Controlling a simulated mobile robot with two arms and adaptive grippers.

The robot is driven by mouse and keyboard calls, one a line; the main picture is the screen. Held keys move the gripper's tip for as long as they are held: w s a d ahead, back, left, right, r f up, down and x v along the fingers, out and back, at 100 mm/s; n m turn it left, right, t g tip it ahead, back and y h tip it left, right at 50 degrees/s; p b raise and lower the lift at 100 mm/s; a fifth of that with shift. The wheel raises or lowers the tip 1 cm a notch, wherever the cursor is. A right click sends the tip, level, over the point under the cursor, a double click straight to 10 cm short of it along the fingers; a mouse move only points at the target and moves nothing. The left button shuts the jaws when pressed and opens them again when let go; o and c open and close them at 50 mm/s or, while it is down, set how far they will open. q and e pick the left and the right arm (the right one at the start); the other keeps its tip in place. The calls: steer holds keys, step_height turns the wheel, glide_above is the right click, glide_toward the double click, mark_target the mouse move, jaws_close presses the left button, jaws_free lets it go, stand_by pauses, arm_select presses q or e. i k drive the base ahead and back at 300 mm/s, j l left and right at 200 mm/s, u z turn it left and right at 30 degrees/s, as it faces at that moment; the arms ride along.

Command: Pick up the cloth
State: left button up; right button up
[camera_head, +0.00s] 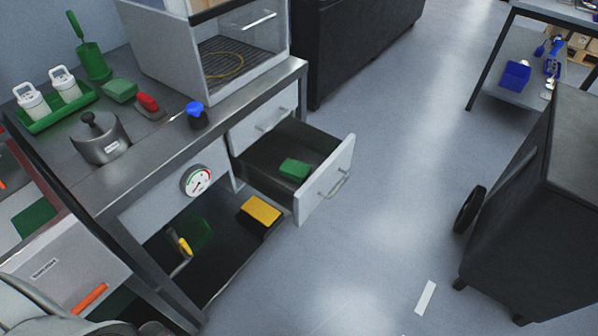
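No piece is plainly recognisable as the cloth. A small green block-like piece (294,170), perhaps folded cloth, lies inside the open drawer (324,183) of the workbench. Another green block-like piece (119,90) lies on the bench top beside a red one (147,102). I cannot tell which of these is cloth. Neither of my grippers is visible.
The workbench top (170,140) carries a green tray (56,108) with two white containers, a grey pot (100,138) and a blue-topped item (196,114). The pulled-out drawer juts over the floor. A dark cart (540,210) stands at right. The floor between is mostly clear.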

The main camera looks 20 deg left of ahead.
mark_target(295, 171)
steer(key=u, duration=2.85)
steer(key=z, duration=1.8)
steer(key=u, duration=0.6)
steer(key=i+l+u, duration=0.15)
steer(key=l+u, duration=0.3)
steer(key=l, duration=0.2)
steer(key=l+u, duration=0.45)
steer(key=l, duration=0.2)
steer(key=l+u, duration=0.4)
steer(key=l, duration=0.25)
